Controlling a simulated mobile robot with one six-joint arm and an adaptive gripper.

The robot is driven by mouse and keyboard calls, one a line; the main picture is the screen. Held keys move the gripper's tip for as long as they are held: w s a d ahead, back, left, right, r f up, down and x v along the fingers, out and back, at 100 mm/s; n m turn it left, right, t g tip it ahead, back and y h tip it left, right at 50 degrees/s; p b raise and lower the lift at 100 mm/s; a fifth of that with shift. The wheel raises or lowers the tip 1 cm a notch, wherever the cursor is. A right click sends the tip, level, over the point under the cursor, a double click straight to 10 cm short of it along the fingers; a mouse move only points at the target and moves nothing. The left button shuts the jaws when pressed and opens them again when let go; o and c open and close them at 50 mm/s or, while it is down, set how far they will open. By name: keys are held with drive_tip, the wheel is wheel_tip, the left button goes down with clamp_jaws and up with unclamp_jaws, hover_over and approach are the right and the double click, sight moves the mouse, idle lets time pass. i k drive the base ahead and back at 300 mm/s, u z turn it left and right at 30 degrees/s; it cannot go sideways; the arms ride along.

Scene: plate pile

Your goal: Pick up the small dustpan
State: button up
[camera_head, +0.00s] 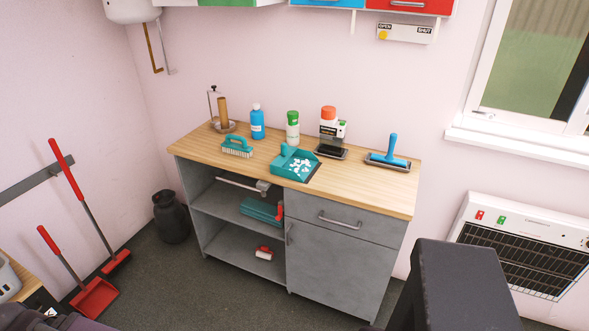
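The small dustpan (278,168) is teal and lies on the wooden top of the grey cabinet, near its front edge. Several white bits rest in its pan, and a dark strip runs along its right front lip. Its short handle points up and to the back left. The dustpan is in full view with nothing in front of it. My gripper is not in view.
A long-handled red dustpan (95,298) stands at left.

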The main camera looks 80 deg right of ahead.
sight(297, 158)
drive_tip(key=k, duration=1.2)
drive_tip(key=z, duration=2.9)
drive_tip(key=i, duration=0.5)
drive_tip(key=u, duration=0.35)
